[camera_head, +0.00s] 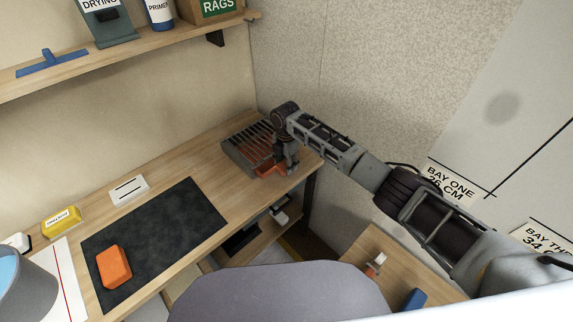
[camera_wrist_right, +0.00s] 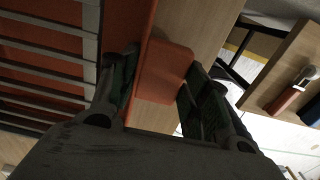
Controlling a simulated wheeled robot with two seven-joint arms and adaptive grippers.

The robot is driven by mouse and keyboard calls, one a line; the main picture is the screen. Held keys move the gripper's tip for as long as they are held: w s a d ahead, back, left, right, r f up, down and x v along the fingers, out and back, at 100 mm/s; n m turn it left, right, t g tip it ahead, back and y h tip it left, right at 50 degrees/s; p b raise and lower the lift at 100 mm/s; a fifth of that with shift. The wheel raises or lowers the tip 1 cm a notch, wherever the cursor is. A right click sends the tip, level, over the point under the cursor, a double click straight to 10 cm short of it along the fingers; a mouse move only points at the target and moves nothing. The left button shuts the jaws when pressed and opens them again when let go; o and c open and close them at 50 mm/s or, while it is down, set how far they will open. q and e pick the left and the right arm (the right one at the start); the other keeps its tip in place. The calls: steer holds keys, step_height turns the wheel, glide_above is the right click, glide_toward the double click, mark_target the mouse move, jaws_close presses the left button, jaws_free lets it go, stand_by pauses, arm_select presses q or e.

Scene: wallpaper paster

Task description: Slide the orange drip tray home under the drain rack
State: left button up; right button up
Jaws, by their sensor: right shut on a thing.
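The grey slatted drain rack (camera_head: 247,145) stands at the far right end of the wooden bench, near the wall corner. The orange drip tray (camera_head: 268,169) shows at the rack's front right edge, with part of it sticking out. My right gripper (camera_head: 284,166) is at that front edge, pointing down. In the right wrist view the rack's slats (camera_wrist_right: 45,50) lie over the orange tray, and an orange tab (camera_wrist_right: 165,73) is between the two dark fingers (camera_wrist_right: 155,90). My right gripper is shut on this tab. My left gripper is not in view.
A dark mat (camera_head: 160,235) with an orange block (camera_head: 113,266) lies on the bench (camera_head: 215,165). A white card (camera_head: 129,189) and a yellow block (camera_head: 62,221) are behind it. A shelf (camera_head: 130,52) runs above. A lower wooden surface (camera_head: 385,255) is at right.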

steer(key=shift+f, duration=0.3)
stand_by(0.9)
steer(key=o, duration=1.4)
steer(key=shift+c, duration=0.2)
step_height(320, 180, up, 12)
steer(key=shift+s+f, duration=0.1)
steer(key=shift+s, duration=0.05)
